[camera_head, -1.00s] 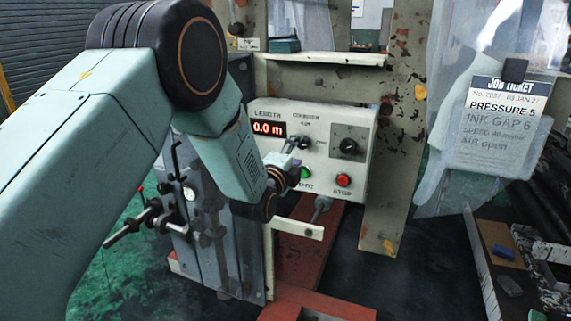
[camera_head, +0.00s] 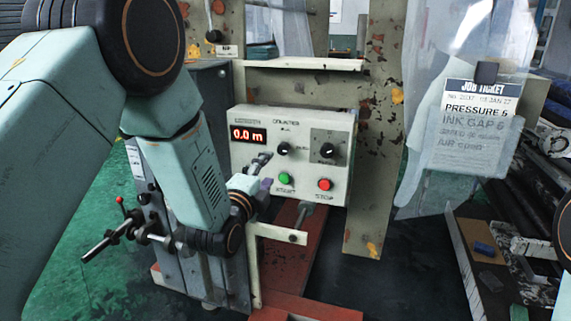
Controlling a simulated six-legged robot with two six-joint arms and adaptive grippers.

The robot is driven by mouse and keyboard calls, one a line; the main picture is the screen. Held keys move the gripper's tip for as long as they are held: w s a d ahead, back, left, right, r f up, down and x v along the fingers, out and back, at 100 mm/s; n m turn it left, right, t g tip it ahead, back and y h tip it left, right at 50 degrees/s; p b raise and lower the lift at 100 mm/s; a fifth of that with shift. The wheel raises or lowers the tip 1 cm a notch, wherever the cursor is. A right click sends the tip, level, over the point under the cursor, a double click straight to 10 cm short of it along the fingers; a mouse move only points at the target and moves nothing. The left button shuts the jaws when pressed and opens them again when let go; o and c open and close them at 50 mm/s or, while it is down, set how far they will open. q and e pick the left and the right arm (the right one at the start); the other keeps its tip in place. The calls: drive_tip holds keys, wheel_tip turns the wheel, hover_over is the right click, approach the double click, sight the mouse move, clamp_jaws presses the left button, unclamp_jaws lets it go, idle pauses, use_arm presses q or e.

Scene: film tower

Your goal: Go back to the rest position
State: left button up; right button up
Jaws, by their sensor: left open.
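My left arm comes in from the left and bends down in front of the machine. My left gripper (camera_head: 262,165) is small in view, beside the left part of the cream control panel (camera_head: 304,188), below its red display. Its jaws are open and I see nothing held in them. The wrist hides part of the grey machine body behind it. My right gripper is not in view.
The panel has a display (camera_head: 248,135) reading 0.0 m, two black knobs, a green button (camera_head: 285,179) and a red button (camera_head: 325,184). A job ticket (camera_head: 478,125) hangs at the right. A handled lever (camera_head: 118,232) stands left of my wrist. Green floor shows at the left.

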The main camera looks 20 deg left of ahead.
use_arm(q)
drive_tip(key=s+f+n+g, duration=0.4)
drive_tip(key=s+f+n, duration=0.3)
drive_tip(key=f, duration=0.3)
drive_tip(key=s+f+n+g, duration=0.5)
drive_tip(key=s+f+n, duration=0.25)
drive_tip(key=f, duration=0.35)
drive_tip(key=s+f+n+g, duration=0.1)
drive_tip(key=s+f+g, duration=0.2)
drive_tip(key=s, duration=0.7)
drive_tip(key=s+f+n+g, duration=0.2)
drive_tip(key=s+f, duration=0.3)
drive_tip(key=s, duration=0.5)
drive_tip(key=s+f+n+g, duration=0.1)
drive_tip(key=s+f+g, duration=0.3)
drive_tip(key=s, duration=0.7)
drive_tip(key=shift+a+f+y, duration=0.3)
drive_tip(key=shift+f, duration=0.15)
drive_tip(key=shift+n, duration=0.25)
